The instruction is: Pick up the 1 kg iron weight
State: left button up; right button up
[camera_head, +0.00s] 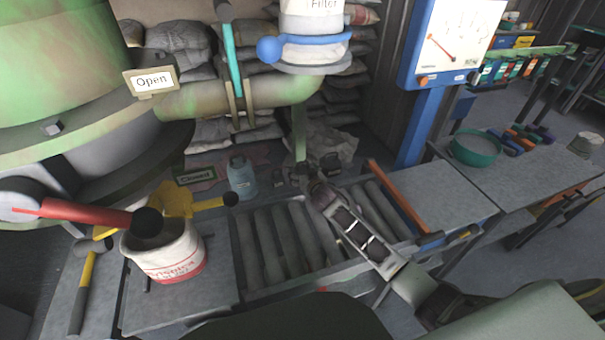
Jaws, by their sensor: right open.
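My left gripper does not show.
The roller conveyor (262,240) lies below my right arm, with an orange rail (396,198) at its right. A white bucket (165,252) stands left on a grey plate. A blue scale column (419,125) and a table with a green bowl (474,149) stand right.

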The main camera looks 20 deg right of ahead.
aim_at(303, 171)
jog(key=shift+c, duration=0.5)
jog(key=c, duration=1.7)
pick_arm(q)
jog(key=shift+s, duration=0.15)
pick_arm(e)
jog(key=shift+r, duration=0.15)
grip_shut()
jog(key=shift+r, duration=0.15)
jog(key=shift+w+r, duration=0.1)
jog(key=shift+r, duration=0.75)
notch_tip(303, 171, up, 6)
jog(key=shift+r+p, duration=0.15)
jog(key=shift+p, duration=0.55)
jog(key=shift+r, duration=0.65)
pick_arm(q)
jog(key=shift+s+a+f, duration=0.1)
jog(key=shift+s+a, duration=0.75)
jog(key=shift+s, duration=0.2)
pick_arm(e)
jog(key=shift+r, duration=0.25)
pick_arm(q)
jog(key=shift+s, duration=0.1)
